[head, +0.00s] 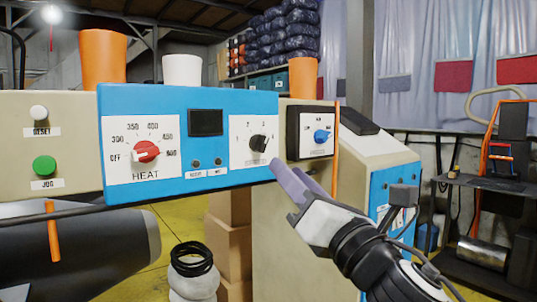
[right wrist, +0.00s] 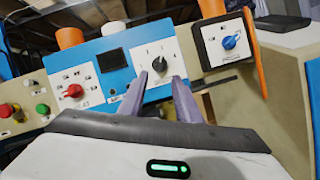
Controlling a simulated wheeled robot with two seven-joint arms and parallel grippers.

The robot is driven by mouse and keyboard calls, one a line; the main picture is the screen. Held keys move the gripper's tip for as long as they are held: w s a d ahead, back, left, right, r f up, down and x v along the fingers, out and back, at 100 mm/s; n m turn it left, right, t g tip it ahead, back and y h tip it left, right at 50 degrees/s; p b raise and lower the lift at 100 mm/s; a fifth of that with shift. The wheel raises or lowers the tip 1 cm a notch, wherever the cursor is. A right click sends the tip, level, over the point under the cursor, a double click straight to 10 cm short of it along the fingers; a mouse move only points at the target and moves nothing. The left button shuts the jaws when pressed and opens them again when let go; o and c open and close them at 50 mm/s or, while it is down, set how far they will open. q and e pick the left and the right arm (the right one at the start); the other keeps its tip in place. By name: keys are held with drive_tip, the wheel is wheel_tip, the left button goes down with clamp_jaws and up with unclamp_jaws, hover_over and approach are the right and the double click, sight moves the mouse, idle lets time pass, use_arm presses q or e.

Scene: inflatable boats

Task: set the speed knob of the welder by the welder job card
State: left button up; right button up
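The blue welder panel (head: 225,100) carries a black knob (head: 258,143) on a white dial plate with small numbers. I take it for the speed knob; its setting is too small to read surely. My right gripper (head: 287,170) is just below and right of this knob, with purple fingers. In the right wrist view the fingers (right wrist: 160,80) are apart and empty, and the black knob (right wrist: 160,65) shows beyond and between their tips. A red HEAT knob (head: 147,152) is at the panel's left. I cannot make out a job card. My left gripper is out of view.
A blue knob (head: 321,135) on a black-framed plate sits right of the panel, beside an orange upright bar (head: 336,150). A green JOG button (head: 44,166) is at the left. Orange cups (head: 104,58) and a white cup (head: 182,75) stand on top.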

sight(264, 146)
drive_tip(key=p+x, duration=0.1)
drive_tip(key=x, duration=0.8)
drive_tip(key=shift+w+a+r, duration=0.1)
drive_tip(key=shift+w+a, duration=0.05)
drive_tip(key=shift+w, duration=0.1)
clamp_jaws()
